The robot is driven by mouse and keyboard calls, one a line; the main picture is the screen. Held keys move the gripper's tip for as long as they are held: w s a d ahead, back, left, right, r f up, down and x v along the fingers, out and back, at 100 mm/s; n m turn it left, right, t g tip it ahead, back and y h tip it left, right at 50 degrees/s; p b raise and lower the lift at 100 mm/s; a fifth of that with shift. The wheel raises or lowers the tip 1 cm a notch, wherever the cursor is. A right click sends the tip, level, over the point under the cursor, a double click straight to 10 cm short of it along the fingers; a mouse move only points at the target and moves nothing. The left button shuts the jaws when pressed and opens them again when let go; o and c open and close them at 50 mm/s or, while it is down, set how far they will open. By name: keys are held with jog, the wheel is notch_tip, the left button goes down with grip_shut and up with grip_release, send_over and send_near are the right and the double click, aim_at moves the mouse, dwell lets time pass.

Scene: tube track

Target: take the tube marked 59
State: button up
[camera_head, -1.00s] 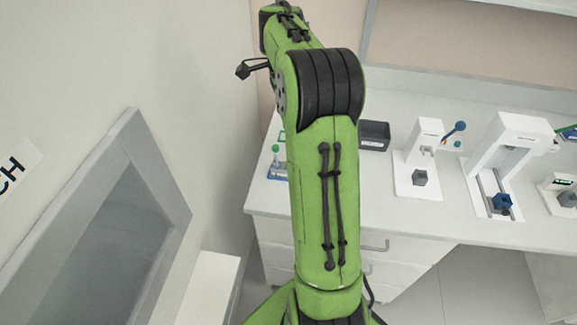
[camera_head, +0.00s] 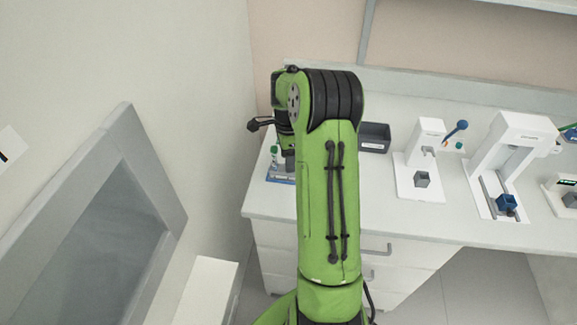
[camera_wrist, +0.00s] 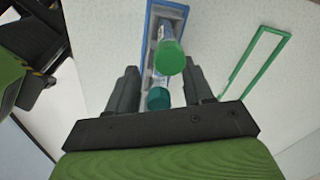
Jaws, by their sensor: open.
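A tube with a bright green cap (camera_wrist: 171,58) and a tube with a teal cap (camera_wrist: 158,99) stand in a blue-edged rack (camera_wrist: 148,40) in the wrist view. No number can be read on either, so I cannot tell which is 59. My gripper (camera_wrist: 159,72) is open, its two fingers on either side of the line of caps; the green cap lies between the tips and the teal cap is nearer the palm. In the head view the blue rack (camera_head: 279,180) sits at the left end of the bench, partly behind my arm, with a green-capped tube (camera_head: 274,151) showing.
A green rectangular outline (camera_wrist: 257,62) lies on the white bench right of the rack. In the head view a dark grey bin (camera_head: 375,138), a small white device (camera_head: 421,160) and a larger white device (camera_head: 510,165) stand to the right. A wall is close on the left.

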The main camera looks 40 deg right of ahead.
jog(key=shift+a+r, duration=0.1)
jog(key=c, duration=0.9)
notch_tip(320, 180, up, 10)
jog(key=shift+p, duration=0.9)
